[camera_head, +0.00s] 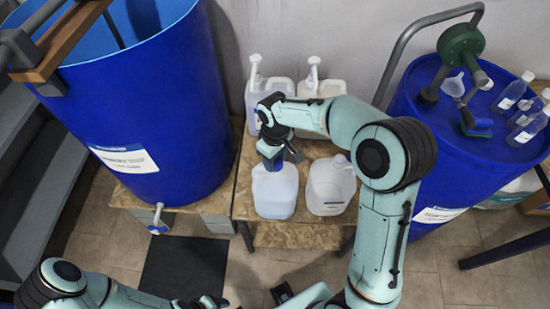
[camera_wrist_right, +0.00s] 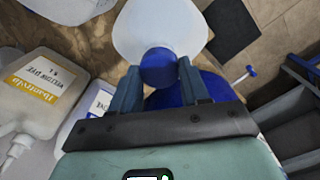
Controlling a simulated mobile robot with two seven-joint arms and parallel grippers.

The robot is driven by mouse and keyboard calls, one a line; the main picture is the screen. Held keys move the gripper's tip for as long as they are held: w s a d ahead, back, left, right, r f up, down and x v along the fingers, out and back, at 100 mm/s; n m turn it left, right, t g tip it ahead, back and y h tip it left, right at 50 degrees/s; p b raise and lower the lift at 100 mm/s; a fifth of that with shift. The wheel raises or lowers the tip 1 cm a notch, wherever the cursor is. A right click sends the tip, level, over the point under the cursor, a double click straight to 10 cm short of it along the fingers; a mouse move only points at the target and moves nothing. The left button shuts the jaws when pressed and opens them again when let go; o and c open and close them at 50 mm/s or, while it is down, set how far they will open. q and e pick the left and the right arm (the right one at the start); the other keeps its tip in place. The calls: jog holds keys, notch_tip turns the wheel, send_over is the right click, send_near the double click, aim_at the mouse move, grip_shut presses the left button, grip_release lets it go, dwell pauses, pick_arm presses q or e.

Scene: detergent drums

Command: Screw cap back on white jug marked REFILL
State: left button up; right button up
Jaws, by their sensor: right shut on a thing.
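A white translucent jug (camera_head: 275,194) stands on the wooden bench; no REFILL marking is readable on it. A blue cap (camera_wrist_right: 158,66) sits at the jug's mouth. The jug (camera_wrist_right: 160,25) also shows in the right wrist view. My right gripper (camera_wrist_right: 156,80) is shut on the cap, one finger on each side; in the head view the gripper (camera_head: 273,158) is above the jug. Whether the threads are engaged is hidden. My left gripper (camera_head: 208,301) is low at the bottom edge, away from the jug, and its jaws are unclear.
A second white jug (camera_head: 331,186) stands close on the right. Two pump bottles (camera_head: 262,92) (camera_head: 320,84) stand behind. A large open blue drum (camera_head: 160,110) with a tap is left. Another blue drum (camera_head: 425,120) on the right carries a green hand pump (camera_head: 460,42) and clear bottles (camera_head: 513,92).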

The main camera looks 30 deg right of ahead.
jog(key=shift+f, duration=0.1)
jog(key=o, duration=0.9)
pick_arm(q)
jog(key=shift+r, duration=0.15)
pick_arm(e)
jog(key=n, duration=0.2)
jog(key=shift+r+n+p, duration=0.2)
jog(key=shift+n+p, duration=0.1)
jog(key=shift+p, duration=0.1)
pick_arm(q)
jog(key=shift+w+r, duration=0.6)
jog(key=shift+r, duration=0.1)
pick_arm(e)
jog(key=n, duration=0.3)
jog(key=shift+f, duration=0.1)
